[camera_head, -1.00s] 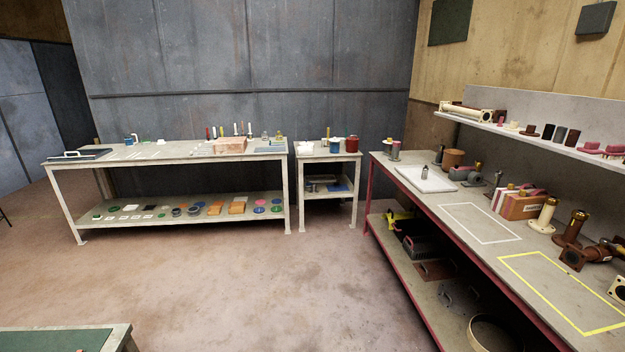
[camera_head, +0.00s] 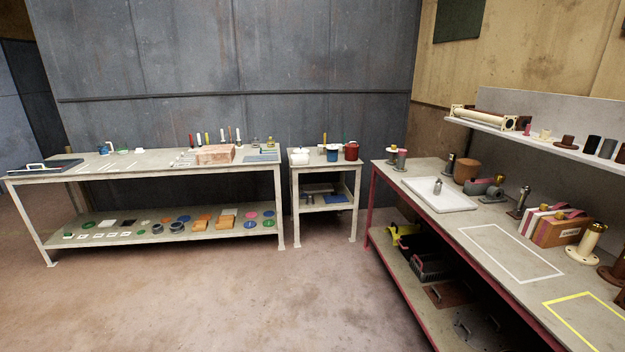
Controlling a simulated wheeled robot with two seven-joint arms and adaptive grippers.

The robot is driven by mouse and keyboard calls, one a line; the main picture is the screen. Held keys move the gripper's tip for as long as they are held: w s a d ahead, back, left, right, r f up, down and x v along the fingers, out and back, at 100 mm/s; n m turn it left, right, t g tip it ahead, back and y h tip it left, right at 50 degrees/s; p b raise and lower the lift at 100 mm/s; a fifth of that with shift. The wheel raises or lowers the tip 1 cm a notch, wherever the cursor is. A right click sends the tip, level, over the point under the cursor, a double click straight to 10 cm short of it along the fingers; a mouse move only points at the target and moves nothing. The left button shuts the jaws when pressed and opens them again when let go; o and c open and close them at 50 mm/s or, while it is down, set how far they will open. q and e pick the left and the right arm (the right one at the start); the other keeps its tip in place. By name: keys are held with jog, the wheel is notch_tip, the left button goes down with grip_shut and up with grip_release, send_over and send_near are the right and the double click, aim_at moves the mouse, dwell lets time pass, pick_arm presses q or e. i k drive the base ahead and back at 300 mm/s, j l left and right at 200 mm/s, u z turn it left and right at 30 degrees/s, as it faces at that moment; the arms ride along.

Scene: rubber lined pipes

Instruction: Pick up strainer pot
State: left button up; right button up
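Several pots stand on the small table (camera_head: 321,166) between the long table and the red-framed bench. They are a white pot (camera_head: 300,158), a blue pot (camera_head: 332,154) and a dark red pot (camera_head: 351,152). I cannot tell from this distance which of them is the strainer pot. Neither of my grippers shows in the head view.
A long table (camera_head: 140,164) with small tools and parts stands along the grey wall at left. A red-framed bench (camera_head: 420,207) with pipe parts and a white tray (camera_head: 440,204) runs along the right. The floor (camera_head: 230,300) in front is clear.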

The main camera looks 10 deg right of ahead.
aim_at(400, 167)
jog(key=i+z, duration=0.3)
jog(key=i, duration=0.5)
jog(key=i+j+z, duration=0.25)
jog(key=i, duration=0.55)
jog(key=i+z, duration=0.25)
jog(key=i, duration=0.2)
jog(key=i+z, duration=0.3)
jog(key=i+j+z, duration=0.25)
jog(key=i, duration=0.25)
jog(key=i+j+z, duration=0.25)
jog(key=i, duration=0.15)
